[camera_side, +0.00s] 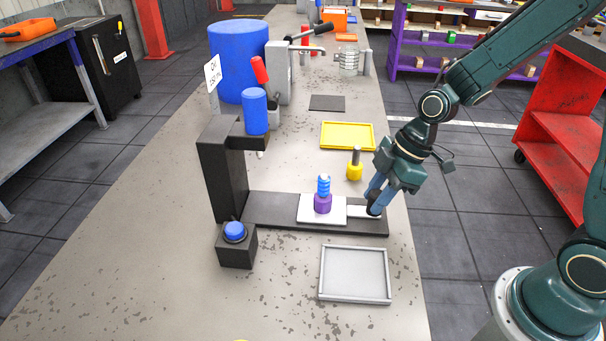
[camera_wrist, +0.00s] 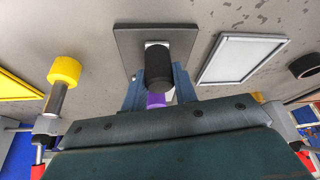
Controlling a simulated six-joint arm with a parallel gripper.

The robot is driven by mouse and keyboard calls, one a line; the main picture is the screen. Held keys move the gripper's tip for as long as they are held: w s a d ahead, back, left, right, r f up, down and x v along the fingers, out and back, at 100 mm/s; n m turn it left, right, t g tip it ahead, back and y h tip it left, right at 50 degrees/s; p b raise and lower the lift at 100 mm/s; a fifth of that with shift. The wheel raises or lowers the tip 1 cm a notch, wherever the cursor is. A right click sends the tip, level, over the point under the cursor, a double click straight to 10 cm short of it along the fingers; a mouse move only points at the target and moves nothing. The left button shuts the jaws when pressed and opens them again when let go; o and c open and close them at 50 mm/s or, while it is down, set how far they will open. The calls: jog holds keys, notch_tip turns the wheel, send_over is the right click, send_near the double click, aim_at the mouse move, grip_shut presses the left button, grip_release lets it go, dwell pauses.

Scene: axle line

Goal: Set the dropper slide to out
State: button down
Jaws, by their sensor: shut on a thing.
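The dropper is a black stand (camera_side: 222,170) with a blue cylinder (camera_side: 255,112) on its arm and a long dark base (camera_side: 270,212) running right. The white slide plate (camera_side: 306,213) lies on this base, well right of the stand and clear of the overhead arm. A purple holder (camera_side: 322,204) with a blue ribbed piece (camera_side: 323,184) stands upright on it. A pale bar reaches right from the plate to a black knob (camera_wrist: 155,66). My gripper (camera_side: 374,203) is shut on this knob near the base's right end. The fingers partly hide the knob in the side view.
A black box with a blue button (camera_side: 234,230) stands in front of the stand. A grey-framed tray (camera_side: 355,296) lies in front, a yellow tray (camera_side: 347,124) behind. A yellow-based peg (camera_side: 355,164) stands close behind my gripper. The bench's right edge is near.

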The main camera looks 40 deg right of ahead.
jog(key=c, duration=1.1)
grip_release()
jog(key=shift+s+d, duration=0.1)
jog(key=shift+s, duration=0.05)
jog(key=shift+r, duration=0.15)
jog(key=v, duration=1.3)
jog(key=shift+r, duration=0.3)
jog(key=s+r+m+t+h, duration=0.3)
jog(key=s+r+m+h, duration=0.1)
jog(key=s+m, duration=0.8)
jog(key=shift+s+d+r, duration=0.45)
jog(key=shift+s, duration=0.15)
